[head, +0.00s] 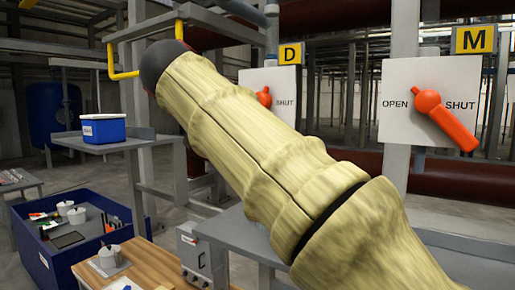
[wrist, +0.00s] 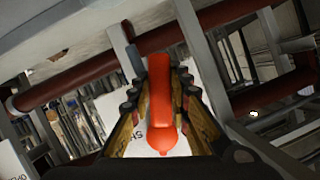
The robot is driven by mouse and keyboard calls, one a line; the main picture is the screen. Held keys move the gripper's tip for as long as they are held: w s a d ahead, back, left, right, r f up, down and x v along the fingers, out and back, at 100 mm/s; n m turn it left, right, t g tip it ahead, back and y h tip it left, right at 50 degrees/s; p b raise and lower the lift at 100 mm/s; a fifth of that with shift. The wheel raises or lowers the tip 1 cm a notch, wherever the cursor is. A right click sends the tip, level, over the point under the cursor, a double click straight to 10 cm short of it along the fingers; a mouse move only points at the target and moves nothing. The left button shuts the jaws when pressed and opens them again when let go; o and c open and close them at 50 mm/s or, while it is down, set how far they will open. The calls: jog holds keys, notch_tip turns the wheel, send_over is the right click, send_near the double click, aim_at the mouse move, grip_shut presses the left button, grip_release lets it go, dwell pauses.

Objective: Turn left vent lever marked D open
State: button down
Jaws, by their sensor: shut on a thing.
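The lever marked D is orange-red. In the head view its hub (head: 264,97) shows on a white plate (head: 288,84) lettered SHUT at right, under a yellow D sign (head: 290,54). My cream-sleeved arm hides the plate's left part and most of the lever. In the wrist view the lever (wrist: 160,75) runs up the picture from its round hub near the bottom, between the two fingers of my gripper (wrist: 160,98). The gripper is shut on it. My gripper is not visible in the head view.
A second orange lever (head: 447,122) on a plate marked OPEN and SHUT, under an M sign (head: 474,39), points down right. A dark red pipe (head: 455,184) runs behind. Below left are a blue bin (head: 90,258) and a wooden bench (head: 150,262).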

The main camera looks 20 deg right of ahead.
jog(key=m+b, duration=0.1)
jog(key=w+m+t+b, duration=0.1)
jog(key=b, duration=0.1)
jog(key=shift+w+a+r, duration=0.15)
jog(key=shift+w+a, duration=0.05)
jog(key=shift+a, duration=0.2)
jog(key=shift+w+a+r+m+t+y+b, duration=0.25)
jog(key=shift+r+m+t+b, duration=0.35)
jog(key=shift+b, duration=0.45)
jog(key=c, duration=1.6)
grip_release()
jog(key=shift+c, duration=0.2)
jog(key=v, duration=1.2)
